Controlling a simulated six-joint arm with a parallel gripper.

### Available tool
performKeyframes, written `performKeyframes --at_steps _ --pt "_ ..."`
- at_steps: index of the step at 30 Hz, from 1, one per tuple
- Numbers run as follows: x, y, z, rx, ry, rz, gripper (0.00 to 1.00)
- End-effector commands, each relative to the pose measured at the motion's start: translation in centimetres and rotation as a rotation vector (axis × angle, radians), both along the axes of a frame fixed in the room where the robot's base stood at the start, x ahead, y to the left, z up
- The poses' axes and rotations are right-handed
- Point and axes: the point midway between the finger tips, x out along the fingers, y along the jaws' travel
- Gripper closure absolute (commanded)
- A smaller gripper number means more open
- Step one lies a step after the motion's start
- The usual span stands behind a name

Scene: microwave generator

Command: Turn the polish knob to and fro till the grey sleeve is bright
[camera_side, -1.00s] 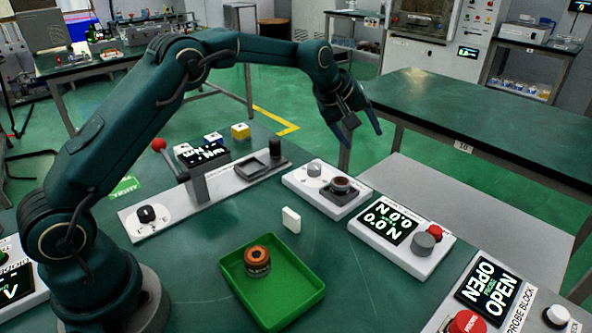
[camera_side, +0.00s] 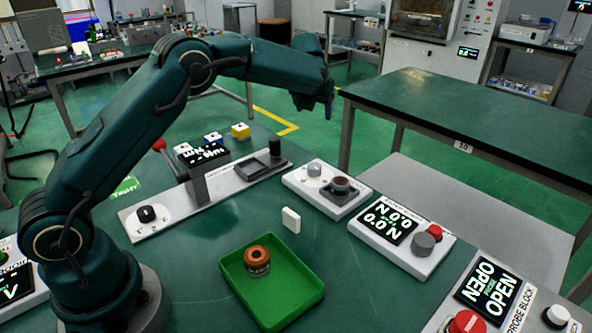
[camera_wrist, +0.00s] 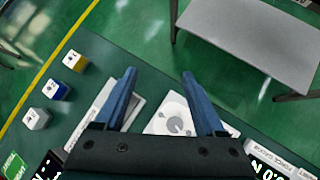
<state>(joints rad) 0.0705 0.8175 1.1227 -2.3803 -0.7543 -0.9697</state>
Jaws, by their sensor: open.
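A white unit at the middle right carries a grey knob (camera_side: 314,168), likely the polish knob. Beside it a round dark piece with a reddish ring (camera_side: 341,184) sits in a dark holder; I cannot tell whether it is the grey sleeve. My gripper (camera_side: 312,102) is raised well above and behind that unit and touches nothing. In the wrist view, its two blue fingers (camera_wrist: 158,75) are spread with nothing between them. The grey knob (camera_wrist: 175,124) shows beyond them, nearer the right finger.
A green tray (camera_side: 308,290) holds an orange-topped part (camera_side: 257,258). A small white block (camera_side: 291,219) stands behind it. A force display unit (camera_side: 389,223) is right of the knob unit. A long fixture plate (camera_side: 226,195) lies left. Several coloured cubes (camera_side: 240,130) sit behind.

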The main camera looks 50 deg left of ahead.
Motion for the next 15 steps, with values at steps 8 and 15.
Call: performKeyframes --at_steps 8,15 --pt "-5.5 -4.6 -5.6 -0.309 0.195 0.201 0.28" --pt "-5.2 -5.7 -7.4 -0.331 0.208 0.185 0.28"
